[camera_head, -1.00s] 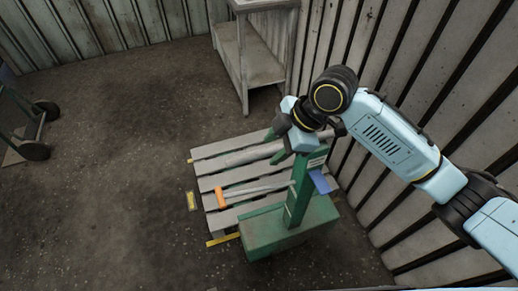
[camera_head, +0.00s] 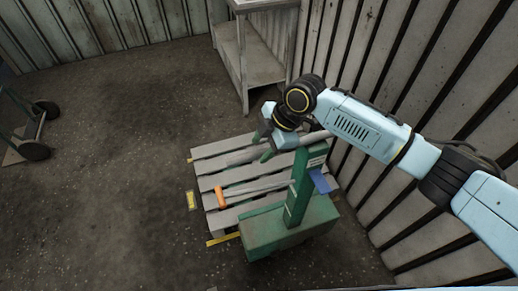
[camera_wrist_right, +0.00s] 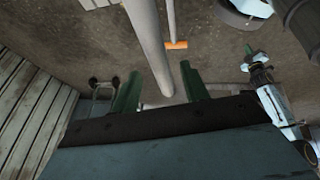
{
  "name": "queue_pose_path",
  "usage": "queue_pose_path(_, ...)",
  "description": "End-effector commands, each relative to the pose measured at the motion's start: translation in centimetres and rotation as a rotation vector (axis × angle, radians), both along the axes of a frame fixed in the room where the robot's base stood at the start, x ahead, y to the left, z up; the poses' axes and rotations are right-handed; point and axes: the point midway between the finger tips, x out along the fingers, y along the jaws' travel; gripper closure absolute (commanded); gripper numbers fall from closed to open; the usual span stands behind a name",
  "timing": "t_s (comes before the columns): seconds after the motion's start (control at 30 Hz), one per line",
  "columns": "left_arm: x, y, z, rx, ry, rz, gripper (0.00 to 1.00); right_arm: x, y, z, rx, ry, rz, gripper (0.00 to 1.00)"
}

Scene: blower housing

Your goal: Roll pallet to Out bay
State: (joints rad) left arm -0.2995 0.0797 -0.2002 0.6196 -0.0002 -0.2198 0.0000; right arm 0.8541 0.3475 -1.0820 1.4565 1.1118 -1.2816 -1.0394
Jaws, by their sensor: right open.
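A grey slatted pallet (camera_head: 222,166) lies on the floor in the middle of the head view. A green pallet truck with a boxy body (camera_head: 285,228) and an upright green mast (camera_head: 300,188) stands at its near right side. A thick grey bar (camera_head: 243,156) extends left from near the mast top, over the pallet; a thinner bar with an orange end (camera_head: 221,198) lies below it in the picture. My right gripper (camera_head: 265,146) is open beside the mast top, at the grey bar. In the right wrist view, the grey bar (camera_wrist_right: 149,45) reaches between its green fingers (camera_wrist_right: 159,90); contact is unclear.
Yellow floor marks (camera_head: 191,201) lie along the pallet's left side. A grey shelf table (camera_head: 243,62) stands behind it. A corrugated wall (camera_head: 385,100) is close on the right. A wheeled cart (camera_head: 36,150) is at far left, with open floor between. A light arm, apparently my left, shows in the wrist view.

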Motion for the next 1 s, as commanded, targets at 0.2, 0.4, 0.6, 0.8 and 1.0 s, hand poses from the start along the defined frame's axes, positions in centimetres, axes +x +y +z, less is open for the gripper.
queue_pose_path(0.2,0.0,0.0,-0.1,0.0,0.0,0.0,1.0,0.1,0.9,-1.9,0.0,0.0,-0.001,0.55)
queue_pose_path(0.4,0.0,0.0,-0.1,0.0,0.0,0.0,1.0,0.1,1.0,-2.2,-0.001,0.0,-0.001,0.55)
queue_pose_path(0.6,0.0,0.0,-0.1,0.0,0.0,0.0,1.0,0.1,1.0,-2.2,-0.001,0.0,0.0,0.64)
queue_pose_path(0.8,0.0,0.0,-0.1,0.0,0.0,0.0,1.0,0.1,1.0,-2.2,0.0,0.0,-0.001,0.9)
queue_pose_path(1.0,0.0,0.0,-0.1,0.0,-0.001,0.0,1.0,0.1,1.0,-2.2,0.0,0.0,-0.001,1.0)
